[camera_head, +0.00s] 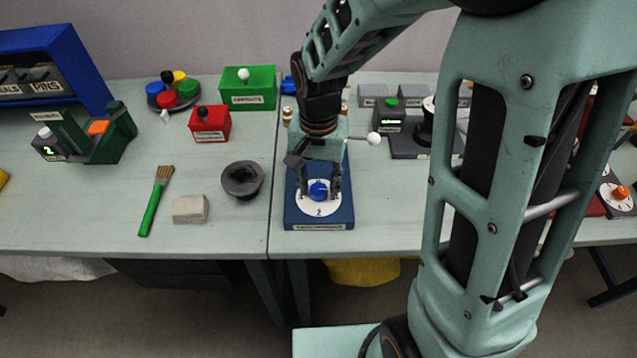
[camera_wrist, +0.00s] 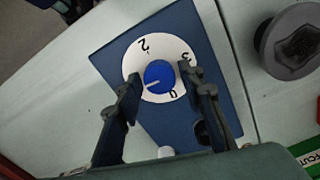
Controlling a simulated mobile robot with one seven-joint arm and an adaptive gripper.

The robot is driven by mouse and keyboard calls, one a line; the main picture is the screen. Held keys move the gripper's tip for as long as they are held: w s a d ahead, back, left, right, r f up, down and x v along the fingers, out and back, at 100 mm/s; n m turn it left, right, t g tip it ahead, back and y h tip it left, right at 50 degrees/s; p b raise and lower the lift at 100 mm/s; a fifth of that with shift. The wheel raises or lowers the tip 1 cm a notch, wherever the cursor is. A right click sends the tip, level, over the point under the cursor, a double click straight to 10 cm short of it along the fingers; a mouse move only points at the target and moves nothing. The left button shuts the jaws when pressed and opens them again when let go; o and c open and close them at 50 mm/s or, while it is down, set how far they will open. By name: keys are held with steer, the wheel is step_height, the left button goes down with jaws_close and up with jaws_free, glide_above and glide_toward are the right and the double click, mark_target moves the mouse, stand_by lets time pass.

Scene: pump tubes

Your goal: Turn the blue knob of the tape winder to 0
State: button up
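The tape winder is a blue base (camera_head: 294,214) with a white dial (camera_head: 319,207) and a blue knob (camera_head: 318,189). In the wrist view, the knob (camera_wrist: 159,76) shows a white pointer line aimed to the lower left, toward one finger. The numerals 2, 3 and 0 show on the dial; that finger hides the numeral on its side. The pointer is not at 0. My gripper (camera_head: 319,181) is over the dial, fingers apart on either side of the knob. In the wrist view, gaps show between the knob and the fingers (camera_wrist: 160,80).
A dark round bowl (camera_head: 242,180) stands left of the winder, with a beige block (camera_head: 190,209) and a green-handled brush (camera_head: 155,201) farther left. A white ball on a rod (camera_head: 374,138) sticks out behind my gripper. The table's front edge is close to the winder.

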steer(key=m, duration=0.5)
steer(key=shift+b, duration=0.4)
steer(key=m, duration=0.4)
steer(key=shift+m, duration=0.3)
steer(key=m+p, duration=0.1)
steer(key=m, duration=0.3)
steer(key=m+p, duration=0.1)
steer(key=m, duration=0.2)
steer(key=shift+r+m, duration=0.1)
steer(key=shift+m, duration=0.2)
steer(key=shift+m+p, duration=0.3)
steer(key=shift+m, duration=0.3)
jaws_close()
